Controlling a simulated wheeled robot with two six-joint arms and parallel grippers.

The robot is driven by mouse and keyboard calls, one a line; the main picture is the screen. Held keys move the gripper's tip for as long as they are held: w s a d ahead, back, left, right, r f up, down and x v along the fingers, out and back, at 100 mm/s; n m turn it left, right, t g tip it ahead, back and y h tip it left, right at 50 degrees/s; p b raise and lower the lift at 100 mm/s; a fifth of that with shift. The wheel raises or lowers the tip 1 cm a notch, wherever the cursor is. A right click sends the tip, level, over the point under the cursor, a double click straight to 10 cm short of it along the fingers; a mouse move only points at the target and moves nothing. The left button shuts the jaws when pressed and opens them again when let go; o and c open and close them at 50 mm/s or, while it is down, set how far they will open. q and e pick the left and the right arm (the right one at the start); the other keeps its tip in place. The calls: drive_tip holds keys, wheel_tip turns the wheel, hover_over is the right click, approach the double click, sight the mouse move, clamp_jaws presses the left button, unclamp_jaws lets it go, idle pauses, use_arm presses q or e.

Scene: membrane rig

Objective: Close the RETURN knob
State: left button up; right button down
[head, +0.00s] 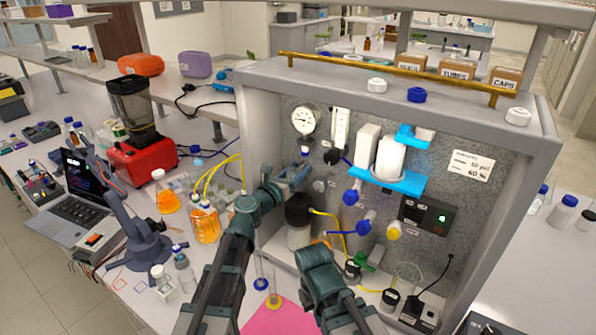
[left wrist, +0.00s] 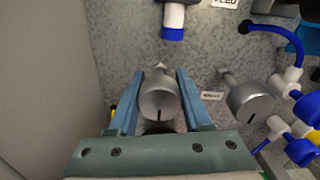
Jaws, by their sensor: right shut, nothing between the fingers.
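A silver round knob (left wrist: 159,97) with a dark slot mark stands out from the grey panel in the left wrist view. The two blue fingers of my left gripper (left wrist: 168,85) lie on either side of it. The knob fills the gap between them, but I cannot tell whether they press on it. A second silver knob (left wrist: 250,100) is to the right. The small label (left wrist: 212,95) between them is too small to read. In the head view my left gripper (head: 296,174) is at the panel's left part and hides that knob. My right gripper (head: 318,243) is lower, shut and empty.
A blue-tipped valve (left wrist: 172,20) is above the gripped area, and blue and white fittings (left wrist: 290,100) are to the right. The rig's left side wall (head: 262,135) is close. A dark-capped bottle (head: 299,225) stands below my left gripper, by yellow tubing.

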use_arm(q)
clamp_jaws()
